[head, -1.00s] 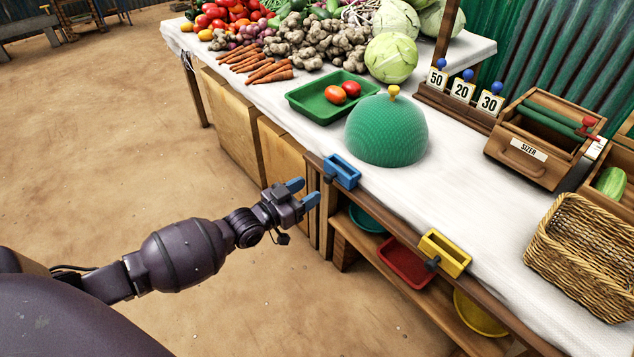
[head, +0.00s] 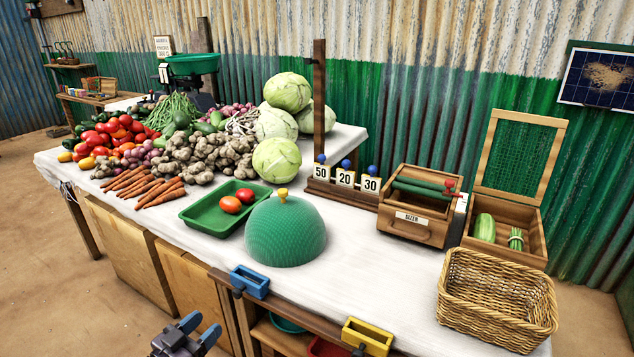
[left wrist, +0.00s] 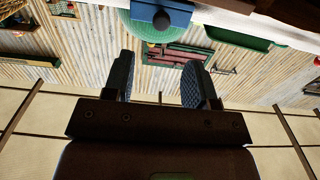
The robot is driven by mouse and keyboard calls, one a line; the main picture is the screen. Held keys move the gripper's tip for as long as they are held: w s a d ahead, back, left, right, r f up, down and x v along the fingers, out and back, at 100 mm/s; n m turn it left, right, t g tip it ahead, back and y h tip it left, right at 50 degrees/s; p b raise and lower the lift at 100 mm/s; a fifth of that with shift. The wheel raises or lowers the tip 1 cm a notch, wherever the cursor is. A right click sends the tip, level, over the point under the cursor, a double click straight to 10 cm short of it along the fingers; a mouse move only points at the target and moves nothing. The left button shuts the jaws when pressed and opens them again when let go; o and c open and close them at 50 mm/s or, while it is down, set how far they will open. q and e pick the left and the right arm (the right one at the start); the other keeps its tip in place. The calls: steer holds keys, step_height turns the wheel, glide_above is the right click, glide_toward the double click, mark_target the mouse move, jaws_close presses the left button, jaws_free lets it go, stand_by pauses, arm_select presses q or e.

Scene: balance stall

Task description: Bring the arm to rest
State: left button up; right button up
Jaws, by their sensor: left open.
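My left gripper (head: 200,330) shows at the bottom edge of the head view, in front of the stall table (head: 385,262) and below the blue bracket on its front edge. Its blue fingers are apart with nothing between them. In the left wrist view the two fingers (left wrist: 162,85) also stand apart and empty. Most of my left arm is out of the head view. My right gripper is not in view.
A blue bracket (head: 249,281) and a yellow bracket (head: 367,336) jut from the table's front edge. A green mesh dome (head: 286,235), a green tray (head: 205,217) with tomatoes and a wicker basket (head: 497,292) stand on top. Floor at left is clear.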

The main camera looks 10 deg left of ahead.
arm_select(q)
steer(key=s+d+r+n+g+y+p, duration=0.1)
steer(key=s+p, duration=0.4)
steer(key=s, duration=1)
steer(key=s+d+r+n+g+y+p, duration=0.1)
steer(key=s+g+y+p, duration=0.4)
steer(key=s, duration=1.1)
steer(key=d+r, duration=0.1)
steer(key=d, duration=0.1)
steer(key=shift+s+d+n+p, duration=0.2)
steer(key=shift+d+n+p, duration=0.1)
steer(key=shift+d+n, duration=0.1)
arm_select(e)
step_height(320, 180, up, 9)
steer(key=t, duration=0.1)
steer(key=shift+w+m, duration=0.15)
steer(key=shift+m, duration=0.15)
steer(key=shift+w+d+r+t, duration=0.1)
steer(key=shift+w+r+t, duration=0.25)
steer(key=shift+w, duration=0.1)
arm_select(q)
steer(key=shift+f, duration=0.1)
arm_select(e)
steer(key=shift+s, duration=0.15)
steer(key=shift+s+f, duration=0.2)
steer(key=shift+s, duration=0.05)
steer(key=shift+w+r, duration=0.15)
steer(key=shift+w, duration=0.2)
